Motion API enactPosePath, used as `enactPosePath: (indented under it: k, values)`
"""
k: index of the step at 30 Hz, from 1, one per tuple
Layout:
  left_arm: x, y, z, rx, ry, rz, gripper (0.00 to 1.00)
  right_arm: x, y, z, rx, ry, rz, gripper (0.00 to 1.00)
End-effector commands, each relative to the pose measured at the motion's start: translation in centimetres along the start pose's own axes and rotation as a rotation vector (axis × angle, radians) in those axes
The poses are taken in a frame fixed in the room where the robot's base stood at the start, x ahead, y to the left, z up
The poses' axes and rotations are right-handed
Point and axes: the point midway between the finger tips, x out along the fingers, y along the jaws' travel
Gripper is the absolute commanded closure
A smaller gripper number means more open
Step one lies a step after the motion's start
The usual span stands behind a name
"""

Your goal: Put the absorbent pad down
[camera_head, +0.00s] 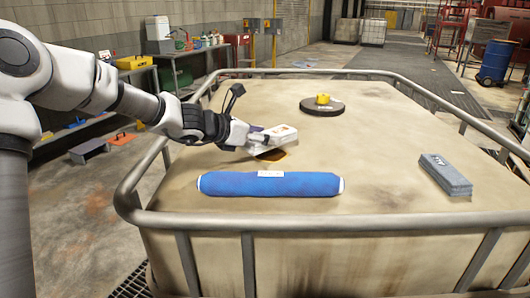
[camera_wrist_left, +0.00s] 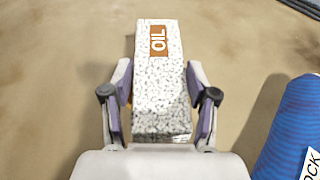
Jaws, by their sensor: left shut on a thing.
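The absorbent pad is a white, grey-speckled block with an orange-brown OIL label; it shows in the head view (camera_head: 280,132) and fills the middle of the left wrist view (camera_wrist_left: 160,75). My left gripper (camera_head: 250,136) is shut on the pad, with a finger on each side of it in the wrist view (camera_wrist_left: 163,103). The pad is over the top of the beige tank (camera_head: 385,125), beside a dark brown patch (camera_head: 270,156). I cannot tell whether its lower edge touches the tank. My right gripper is not in view.
A blue roll (camera_head: 270,185) lies in front of the pad and shows at the right of the wrist view (camera_wrist_left: 295,130). A grey-blue block (camera_head: 446,175) lies at the right. A black lid with a yellow cap (camera_head: 322,104) is behind. A rail (camera_head: 330,222) rings the tank.

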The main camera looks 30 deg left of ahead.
Motion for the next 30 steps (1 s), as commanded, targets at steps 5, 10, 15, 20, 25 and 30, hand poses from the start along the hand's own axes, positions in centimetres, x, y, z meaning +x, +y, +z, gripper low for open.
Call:
enactPosePath:
  k: [5, 10, 15, 20, 25, 30]
  values:
    - [1.1, 0.0, -2.8, -0.002, 0.002, 0.000, 0.71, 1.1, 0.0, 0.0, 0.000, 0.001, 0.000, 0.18]
    - [1.1, 0.0, -2.7, 0.000, 0.001, 0.000, 0.71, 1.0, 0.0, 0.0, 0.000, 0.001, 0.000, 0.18]
    - [1.2, 0.0, -3.0, 0.000, 0.001, 0.000, 0.38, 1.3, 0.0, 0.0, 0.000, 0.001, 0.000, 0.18]
    - [1.2, 0.0, -2.9, 0.000, 0.001, 0.000, 0.13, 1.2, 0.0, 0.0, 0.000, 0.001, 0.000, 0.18]
    - [1.2, 0.0, -2.8, 0.000, 0.001, 0.000, 0.13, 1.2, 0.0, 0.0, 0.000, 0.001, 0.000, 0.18]
    - [0.5, 0.0, -2.6, -0.002, -0.003, 0.000, 0.13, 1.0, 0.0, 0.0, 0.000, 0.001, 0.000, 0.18]
